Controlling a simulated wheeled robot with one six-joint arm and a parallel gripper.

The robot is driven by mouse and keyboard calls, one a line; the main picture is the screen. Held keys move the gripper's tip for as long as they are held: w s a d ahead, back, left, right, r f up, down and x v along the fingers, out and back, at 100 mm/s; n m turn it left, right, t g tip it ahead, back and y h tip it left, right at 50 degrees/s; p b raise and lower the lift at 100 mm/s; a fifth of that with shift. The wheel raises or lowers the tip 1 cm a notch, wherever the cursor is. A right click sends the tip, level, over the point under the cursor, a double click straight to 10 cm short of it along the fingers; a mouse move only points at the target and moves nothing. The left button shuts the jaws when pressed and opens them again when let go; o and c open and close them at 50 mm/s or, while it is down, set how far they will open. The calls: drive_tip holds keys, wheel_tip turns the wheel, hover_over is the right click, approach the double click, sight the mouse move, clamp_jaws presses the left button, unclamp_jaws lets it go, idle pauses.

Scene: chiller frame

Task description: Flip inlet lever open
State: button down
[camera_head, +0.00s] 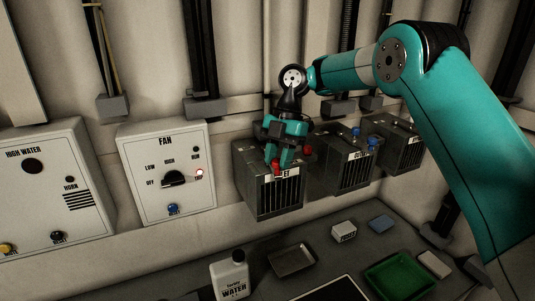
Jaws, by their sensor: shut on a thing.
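The inlet box (270,198) is a dark metal box with a vented front on the wall, near the middle of the view. Its label is partly covered by my gripper, and only the last letters show. Red lever parts (277,169) show at the front of the box top, with another red end to the right. My gripper (286,161) points down over the top of this box and is shut on the red lever. The fingers hide most of the lever, so its exact angle cannot be told.
A second vented box (347,173) with blue knobs stands right of the inlet box, and a third box (396,152) beyond it. The fan panel (165,188) is to the left. Below are a water bottle (230,276), a grey tray (291,261) and a green tray (402,276).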

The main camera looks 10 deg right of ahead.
drive_tip(key=shift+w+d+n+g+h+p, duration=0.1)
drive_tip(key=shift+d+n+g+h+p, duration=0.2)
drive_tip(key=shift+d+n, duration=0.4)
drive_tip(key=shift+w+d+n+h+p, duration=0.1)
drive_tip(key=shift+d+n+p, duration=0.35)
drive_tip(key=shift+d, duration=0.35)
drive_tip(key=c, duration=0.8)
unclamp_jaws()
drive_tip(key=shift+d, duration=0.15)
drive_tip(key=shift+r, duration=0.1)
drive_tip(key=p+v, duration=0.7)
drive_tip(key=p, duration=0.4)
drive_tip(key=shift+w+r, duration=0.15)
drive_tip(key=shift+r, duration=0.05)
